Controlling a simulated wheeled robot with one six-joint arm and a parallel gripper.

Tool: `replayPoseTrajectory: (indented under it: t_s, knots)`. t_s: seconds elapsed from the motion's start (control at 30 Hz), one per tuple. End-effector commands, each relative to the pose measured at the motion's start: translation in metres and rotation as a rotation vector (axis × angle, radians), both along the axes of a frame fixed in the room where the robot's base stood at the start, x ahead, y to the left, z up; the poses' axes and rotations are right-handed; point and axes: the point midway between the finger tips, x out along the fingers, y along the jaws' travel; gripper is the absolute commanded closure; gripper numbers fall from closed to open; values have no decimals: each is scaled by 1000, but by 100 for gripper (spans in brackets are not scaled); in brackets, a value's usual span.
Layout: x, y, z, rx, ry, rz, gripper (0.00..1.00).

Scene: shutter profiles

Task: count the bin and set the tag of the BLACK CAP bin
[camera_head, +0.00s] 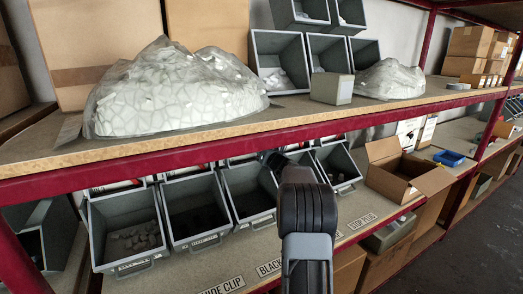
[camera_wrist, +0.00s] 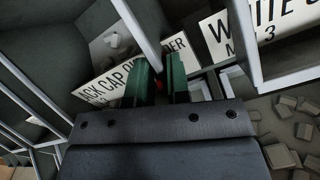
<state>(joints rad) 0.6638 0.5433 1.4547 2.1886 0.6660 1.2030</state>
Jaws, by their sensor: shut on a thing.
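In the wrist view, a white tag (camera_wrist: 100,88) with black print reads "CK CAP" on the left and "RDER" on the right.
A neighbouring tag (camera_wrist: 275,40) reads "WHITE" and "3". Small grey pieces (camera_wrist: 285,155) lie at the lower right. A grey bin (camera_head: 130,235) with pieces and a dark bin (camera_head: 195,210) stand left of my arm. The red upper shelf edge (camera_head: 230,143) is close above; an open carton (camera_head: 405,175) stands right.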

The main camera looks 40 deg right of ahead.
Motion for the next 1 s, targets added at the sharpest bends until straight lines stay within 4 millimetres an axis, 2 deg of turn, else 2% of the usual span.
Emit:
replayPoseTrajectory:
  t_s: [0.33, 0.83, 0.87, 1.0]
  knots:
    - [0, -4, -1, 105, -15, 0, 100]
    - [-1, -4, -1, 121, -17, 0, 100]
    - [-1, -4, -1, 121, -17, 0, 81]
    - [-1, -4, -2, 120, -17, 0, 68]
